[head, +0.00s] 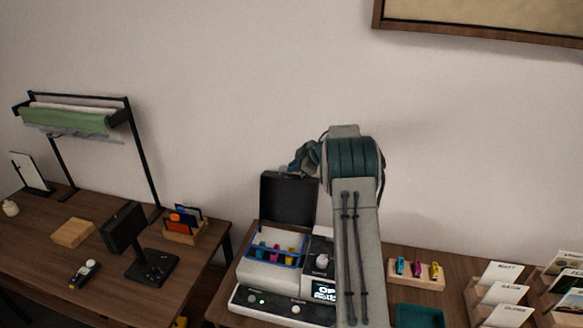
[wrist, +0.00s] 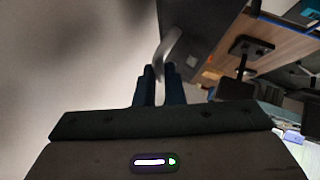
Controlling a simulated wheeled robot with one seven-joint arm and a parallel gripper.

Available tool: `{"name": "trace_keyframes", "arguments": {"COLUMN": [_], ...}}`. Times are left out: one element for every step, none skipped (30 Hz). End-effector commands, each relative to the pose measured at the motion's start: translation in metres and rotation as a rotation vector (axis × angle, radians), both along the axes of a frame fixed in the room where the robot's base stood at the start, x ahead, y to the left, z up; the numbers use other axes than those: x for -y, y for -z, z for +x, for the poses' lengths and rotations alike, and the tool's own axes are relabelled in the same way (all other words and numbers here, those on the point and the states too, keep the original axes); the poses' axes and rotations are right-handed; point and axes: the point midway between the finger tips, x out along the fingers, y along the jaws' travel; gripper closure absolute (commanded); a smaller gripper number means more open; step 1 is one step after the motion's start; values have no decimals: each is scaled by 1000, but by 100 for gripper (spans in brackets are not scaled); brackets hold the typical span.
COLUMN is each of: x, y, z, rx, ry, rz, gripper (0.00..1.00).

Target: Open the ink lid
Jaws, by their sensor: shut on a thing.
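The ink lid (head: 288,198) is a dark panel that stands raised, close to upright, at the back of the white printer (head: 268,273). The open ink bay below it shows a blue frame (head: 262,250) with several coloured cartridges inside. In the wrist view the dark lid (wrist: 205,32) carries a curved grey handle (wrist: 171,46). My gripper (wrist: 160,80) is shut on this handle. In the head view my gripper is mostly hidden behind the lid and my wrist, at the lid's upper right.
My arm covers the printer's right side. A wooden holder with coloured cartridges (head: 418,270) and a teal tray (head: 419,316) lie to the right, beside card stands (head: 499,293). The left table holds a black stand (head: 148,262) and a wooden block (head: 73,233). The wall is close behind.

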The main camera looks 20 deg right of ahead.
Motion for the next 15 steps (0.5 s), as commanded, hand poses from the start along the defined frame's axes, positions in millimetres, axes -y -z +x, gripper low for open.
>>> {"name": "trace_keyframes", "arguments": {"x": [1,1,1,0,0,0,0,0,0,0,0,0,0,-1,-1], "y": [-2,-2,-3,-3,-3,-3,-3,-3,-3,-2,-2,-2,-2,-2,-1], "z": [1,1,0,1,1,0,0,1,1,1,0,0,0,0,1], "rx": [4,4,4,5,5,5,6,6,5,5,4,4,4,4,3], "ry": [-1,-1,-1,-2,-2,-2,-1,-1,-2,-2,-1,-2,-2,-2,-2], "rz": [-2,-2,-2,-3,-3,-3,-3,-3,-3,-3,-2,-2,-2,-2,-2], "gripper": [100,100,100,100,100,100,88,80,69,69,69,69,69,69,69]}}
